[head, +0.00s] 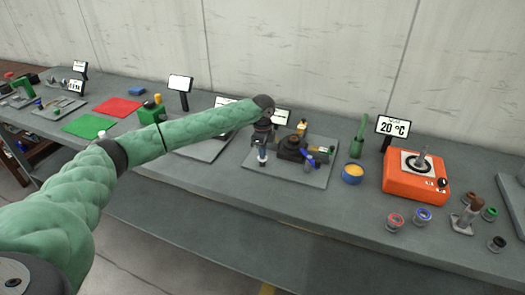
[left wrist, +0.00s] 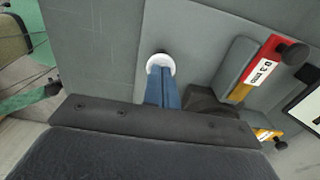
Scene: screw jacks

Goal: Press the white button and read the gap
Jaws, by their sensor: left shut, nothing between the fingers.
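The left gripper (head: 262,152) is shut and empty, pointing down over the grey plate in the middle of the bench. In the left wrist view its blue fingers (left wrist: 163,88) reach the edge of the round white button (left wrist: 160,64) and cover part of it. Whether they touch or press it I cannot tell. In the head view the white button (head: 262,162) shows small just below the fingertips. A red block (left wrist: 266,66) with a white label that seems to read 0.3 mm lies right of the button. The right gripper is not in view.
Small signs stand behind the plate (head: 311,176), one (head: 281,116) partly hidden by my arm. A yellow-filled blue bowl (head: 353,173), an orange heater (head: 414,180) and a 20 °C sign (head: 393,127) stand to the right. Red (head: 118,107) and green (head: 89,125) mats lie left.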

